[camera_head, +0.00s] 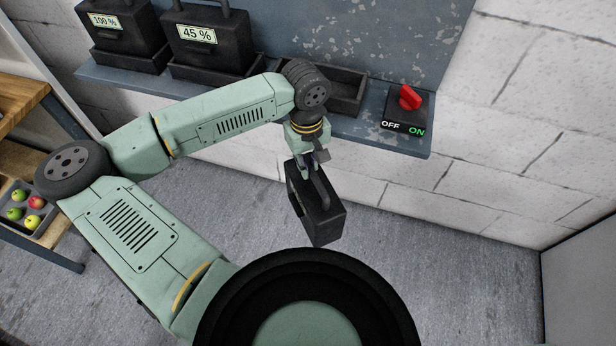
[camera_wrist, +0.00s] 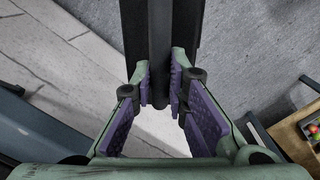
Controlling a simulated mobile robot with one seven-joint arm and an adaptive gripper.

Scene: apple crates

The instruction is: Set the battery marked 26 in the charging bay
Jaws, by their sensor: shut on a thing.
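My gripper (camera_head: 309,162) is shut on the handle of a black battery (camera_head: 322,218), which hangs tilted in front of the shelf, above the floor. No number shows on the faces of this battery that I see. In the wrist view, the purple-padded fingers (camera_wrist: 163,88) are on either side of the dark handle of the battery (camera_wrist: 187,25). An empty black charging bay (camera_head: 347,108) sits on the shelf, partly hidden by my wrist. Two other black batteries stand in bays to its left, showing 100 % (camera_head: 105,22) and 45 % (camera_head: 198,35).
The blue-grey shelf (camera_head: 130,80) runs along a white block wall. A red switch knob (camera_head: 409,97) with OFF and ON labels stands at its right end. A crate of apples (camera_head: 47,209) is on a wooden table at the left. The floor below the battery is clear.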

